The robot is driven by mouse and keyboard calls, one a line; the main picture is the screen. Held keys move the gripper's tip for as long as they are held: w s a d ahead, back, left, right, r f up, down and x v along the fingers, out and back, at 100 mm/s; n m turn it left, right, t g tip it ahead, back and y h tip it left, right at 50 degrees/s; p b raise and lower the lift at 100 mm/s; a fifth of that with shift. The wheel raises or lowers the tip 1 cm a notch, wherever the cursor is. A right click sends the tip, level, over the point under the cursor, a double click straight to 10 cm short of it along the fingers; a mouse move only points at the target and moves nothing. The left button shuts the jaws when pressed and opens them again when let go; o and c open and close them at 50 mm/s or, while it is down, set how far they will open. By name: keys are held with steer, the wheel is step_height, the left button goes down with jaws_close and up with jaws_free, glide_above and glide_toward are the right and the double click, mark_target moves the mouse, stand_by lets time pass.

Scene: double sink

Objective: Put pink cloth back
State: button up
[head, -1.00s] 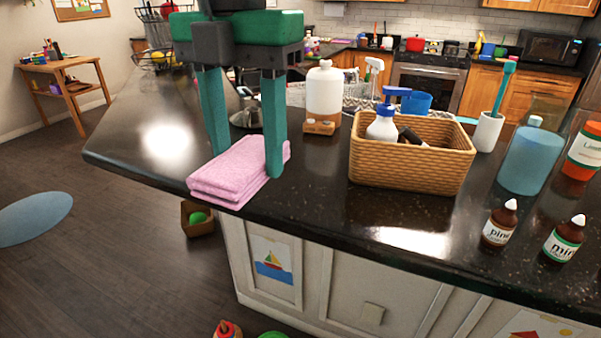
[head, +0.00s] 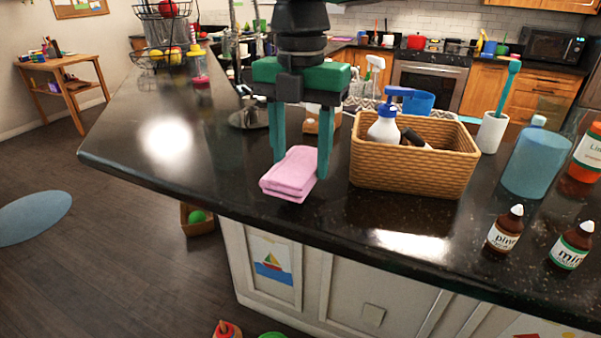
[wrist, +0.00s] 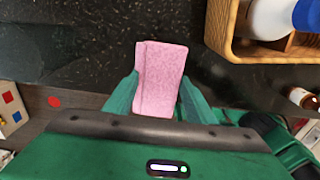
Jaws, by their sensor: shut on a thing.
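The folded pink cloth (head: 289,175) is between the two teal fingers of my gripper (head: 303,168) in the head view. The fingers press on its two sides, and it is at or just above the dark counter; I cannot tell if it touches. It lies left of the wicker basket (head: 412,172), apart from it. In the wrist view the cloth (wrist: 160,75) sticks out past the fingers, and the basket (wrist: 225,40) shows at the upper right.
The basket holds a white and blue spray bottle (head: 383,125). An amber bottle (head: 505,228) and a blue translucent bottle (head: 532,160) stand to the right. The counter (head: 170,140) left of the cloth is clear. The counter's front edge runs close in front of the cloth.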

mark_target(300, 162)
steer(key=shift+f, duration=1.95)
steer(key=shift+f, duration=0.1)
steer(key=o, duration=1)
step_height(300, 162, up, 12)
steer(key=shift+r, duration=0.15)
